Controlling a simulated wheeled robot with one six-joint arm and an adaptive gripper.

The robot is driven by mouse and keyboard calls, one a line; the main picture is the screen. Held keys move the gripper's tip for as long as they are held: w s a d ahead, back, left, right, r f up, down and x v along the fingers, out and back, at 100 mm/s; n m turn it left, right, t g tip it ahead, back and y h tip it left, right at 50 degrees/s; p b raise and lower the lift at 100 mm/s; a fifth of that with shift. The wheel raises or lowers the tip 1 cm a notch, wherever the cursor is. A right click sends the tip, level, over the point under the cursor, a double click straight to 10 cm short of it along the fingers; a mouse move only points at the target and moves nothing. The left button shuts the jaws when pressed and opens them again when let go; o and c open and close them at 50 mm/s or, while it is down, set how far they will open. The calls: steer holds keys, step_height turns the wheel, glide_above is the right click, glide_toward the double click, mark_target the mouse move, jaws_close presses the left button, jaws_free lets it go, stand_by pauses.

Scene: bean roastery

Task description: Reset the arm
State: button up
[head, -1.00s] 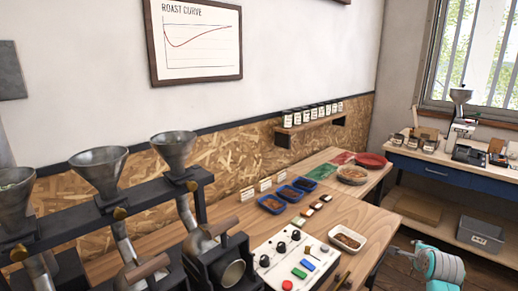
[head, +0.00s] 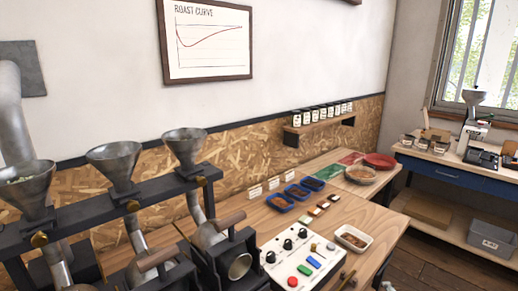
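My gripper is not in view. Only a small pale piece at the bottom edge of the head view (head: 388,287), right of the workbench, may be part of my arm. I cannot tell its pose or what the gripper holds.
A wooden workbench (head: 330,219) carries a control panel (head: 303,258), a white tray (head: 353,239) and blue trays (head: 297,192). Metal hoppers (head: 115,166) stand on a black frame at left. A blue-drawer counter (head: 437,171) with a grinder stands at right. Floor shows between them.

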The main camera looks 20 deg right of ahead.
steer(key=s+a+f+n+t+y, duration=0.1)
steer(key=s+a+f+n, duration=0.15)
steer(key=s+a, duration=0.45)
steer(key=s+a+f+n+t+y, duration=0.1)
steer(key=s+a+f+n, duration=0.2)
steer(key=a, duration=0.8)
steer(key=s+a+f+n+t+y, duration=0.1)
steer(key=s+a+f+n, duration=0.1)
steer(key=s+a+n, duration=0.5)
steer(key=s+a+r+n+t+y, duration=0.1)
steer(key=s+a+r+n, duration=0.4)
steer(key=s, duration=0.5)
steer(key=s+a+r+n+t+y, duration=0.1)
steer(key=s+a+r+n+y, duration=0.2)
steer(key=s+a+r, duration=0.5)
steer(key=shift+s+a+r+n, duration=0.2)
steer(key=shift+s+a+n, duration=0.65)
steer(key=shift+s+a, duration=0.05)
